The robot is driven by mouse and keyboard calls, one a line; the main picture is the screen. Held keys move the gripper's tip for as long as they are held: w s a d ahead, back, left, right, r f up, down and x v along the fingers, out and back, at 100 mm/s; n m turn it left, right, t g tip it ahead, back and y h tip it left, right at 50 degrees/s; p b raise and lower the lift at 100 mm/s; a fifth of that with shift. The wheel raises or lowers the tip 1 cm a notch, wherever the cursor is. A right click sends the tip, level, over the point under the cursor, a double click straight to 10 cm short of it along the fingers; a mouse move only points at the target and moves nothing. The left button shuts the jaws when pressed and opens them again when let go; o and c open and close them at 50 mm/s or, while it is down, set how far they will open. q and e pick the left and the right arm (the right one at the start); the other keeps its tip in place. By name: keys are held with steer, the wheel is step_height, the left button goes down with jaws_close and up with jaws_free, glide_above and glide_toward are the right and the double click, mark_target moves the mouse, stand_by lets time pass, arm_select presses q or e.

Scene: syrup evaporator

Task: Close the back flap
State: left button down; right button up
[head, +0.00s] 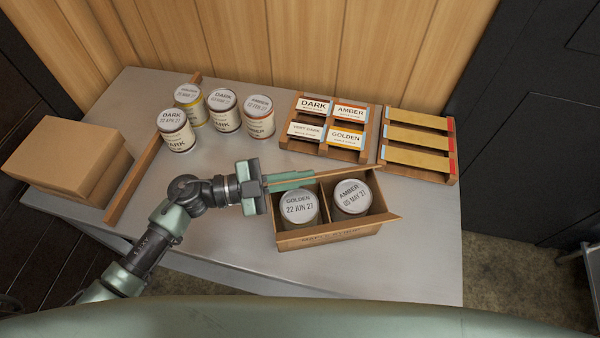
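An open cardboard box (328,238) stands near the table's front edge, with two lidded jars inside: one marked GOLDEN (299,206) and one marked AMBER (351,196). Its back flap (345,172) shows as a thin brown strip along the far rim, roughly upright. My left gripper (293,180) is at the box's back left corner, its green fingers pointing right along this flap. The fingers lie close together and partly cover the flap; whether they grip it is unclear. My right gripper is not in view.
Several labelled jars (224,111) stand behind left, beside a long wooden strip (150,150). Two wooden racks with label cards (328,122) and yellow strips (418,145) stand behind the box. The table's right front is clear.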

arm_select(q)
steer(key=shift+s+d+f+m+b, duration=0.1)
steer(key=shift+s+f+m+b, duration=0.15)
steer(key=shift+m, duration=0.3)
steer(key=shift+s+f+m+b, duration=0.1)
steer(key=shift+f+m+b, duration=0.15)
steer(key=shift+m, duration=0.3)
steer(key=shift+s+m, duration=0.1)
steer(key=shift+m, duration=0.5)
steer(key=c, duration=1.6)
jaws_free()
steer(key=shift+c, duration=0.2)
